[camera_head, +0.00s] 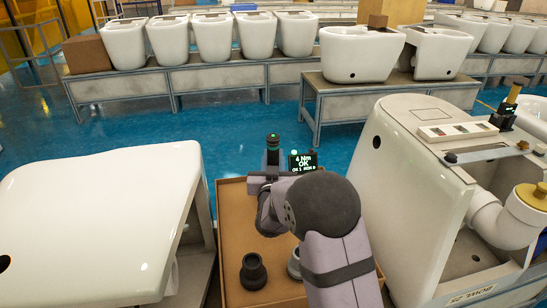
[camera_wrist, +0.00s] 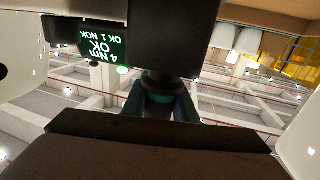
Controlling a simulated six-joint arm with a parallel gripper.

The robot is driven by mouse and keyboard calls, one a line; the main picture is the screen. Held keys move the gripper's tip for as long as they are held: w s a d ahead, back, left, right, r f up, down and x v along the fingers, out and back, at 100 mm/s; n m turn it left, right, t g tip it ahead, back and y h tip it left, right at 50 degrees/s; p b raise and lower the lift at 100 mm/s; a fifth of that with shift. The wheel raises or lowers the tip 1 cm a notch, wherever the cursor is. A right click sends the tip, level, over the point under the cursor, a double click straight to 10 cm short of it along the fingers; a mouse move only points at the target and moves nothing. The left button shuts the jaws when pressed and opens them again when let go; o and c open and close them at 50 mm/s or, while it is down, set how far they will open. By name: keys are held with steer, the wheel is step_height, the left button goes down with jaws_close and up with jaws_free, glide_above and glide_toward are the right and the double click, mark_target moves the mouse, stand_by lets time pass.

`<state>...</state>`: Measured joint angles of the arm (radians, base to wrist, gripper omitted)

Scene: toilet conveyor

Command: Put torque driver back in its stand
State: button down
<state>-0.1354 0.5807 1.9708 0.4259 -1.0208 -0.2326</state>
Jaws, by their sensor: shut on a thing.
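The torque driver (camera_head: 272,148) is black with a green-lit top and stands roughly upright in the head view, above the far part of the brown tray. Its small screen (camera_head: 303,161) reads "4 Nm OK". In the wrist view the driver's dark body (camera_wrist: 175,38) fills the upper middle, and the screen (camera_wrist: 95,42) appears upside down. My gripper (camera_wrist: 160,100) is shut on the driver; in the head view my arm hides most of the grip and the driver's lower end. A black round stand (camera_head: 253,272) with an open top sits in the tray, apart from the driver.
The brown tray (camera_head: 232,225) lies between a white toilet (camera_head: 95,225) on the left and another (camera_head: 415,150) on the right. A grey round holder (camera_head: 293,264) stands beside the black stand, partly behind my arm. Benches with white toilets (camera_head: 210,75) line the back.

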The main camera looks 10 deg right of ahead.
stand_by(0.3)
steer(key=c, duration=1.4)
jaws_free()
steer(key=shift+o, duration=0.2)
steer(key=v, duration=0.7)
steer(key=shift+s, duration=0.15)
